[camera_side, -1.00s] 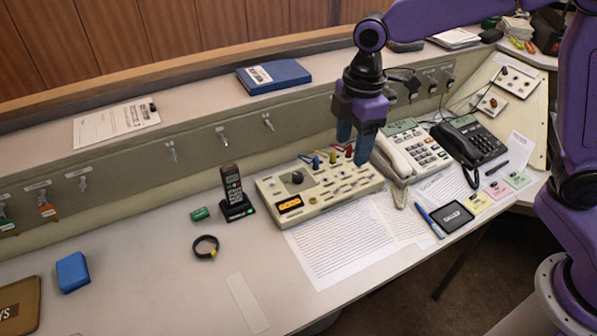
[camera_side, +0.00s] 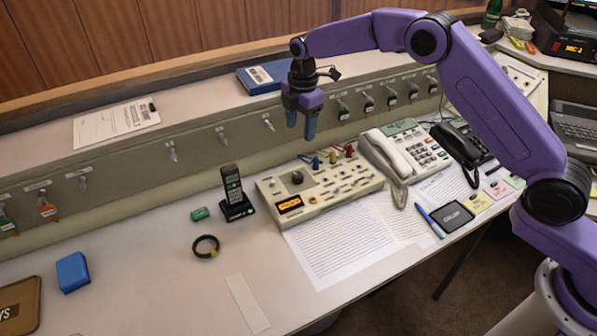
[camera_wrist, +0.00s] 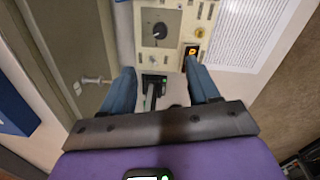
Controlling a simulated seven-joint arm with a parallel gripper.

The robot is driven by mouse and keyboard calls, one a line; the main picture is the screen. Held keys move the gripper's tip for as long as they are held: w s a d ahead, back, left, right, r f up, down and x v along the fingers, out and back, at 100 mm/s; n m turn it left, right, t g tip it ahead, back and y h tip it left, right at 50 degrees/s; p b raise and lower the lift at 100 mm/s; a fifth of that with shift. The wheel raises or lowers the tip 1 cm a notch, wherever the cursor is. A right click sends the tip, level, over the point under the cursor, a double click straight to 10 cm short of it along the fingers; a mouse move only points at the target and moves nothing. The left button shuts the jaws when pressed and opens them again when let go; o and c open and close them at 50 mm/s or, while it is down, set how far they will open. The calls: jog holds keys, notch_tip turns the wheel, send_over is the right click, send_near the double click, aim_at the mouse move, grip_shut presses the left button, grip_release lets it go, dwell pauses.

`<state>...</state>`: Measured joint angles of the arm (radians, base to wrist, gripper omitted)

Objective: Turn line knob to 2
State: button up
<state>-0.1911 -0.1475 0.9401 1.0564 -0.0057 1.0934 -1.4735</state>
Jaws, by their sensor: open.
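The line knob (camera_side: 297,177) is a dark round dial on the left part of the beige console box (camera_side: 340,197). In the wrist view the knob (camera_wrist: 160,30) shows at the top, on a grey square plate, ahead of the fingers. The numbers around it are too small to read. An orange-lit display (camera_side: 289,204) sits below the knob on the box, and it also shows in the wrist view (camera_wrist: 192,51). My gripper (camera_side: 301,122) is open and empty, its blue fingers pointing down above the back of the box near the knob. It touches nothing.
A cordless handset (camera_side: 233,190) stands upright in its cradle just left of the box. Colored plugs (camera_side: 333,157) with cables stick up behind the box. A white phone (camera_side: 398,152) stands at right. The sloped panel with hanging keys (camera_side: 220,135) runs behind.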

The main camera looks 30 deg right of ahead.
aim_at(298, 174)
jog(key=f, duration=1.6)
jog(key=shift+w+a+f, duration=0.1)
jog(key=shift+w+f, duration=0.2)
jog(key=shift+w, duration=0.1)
jog(key=c, duration=1)
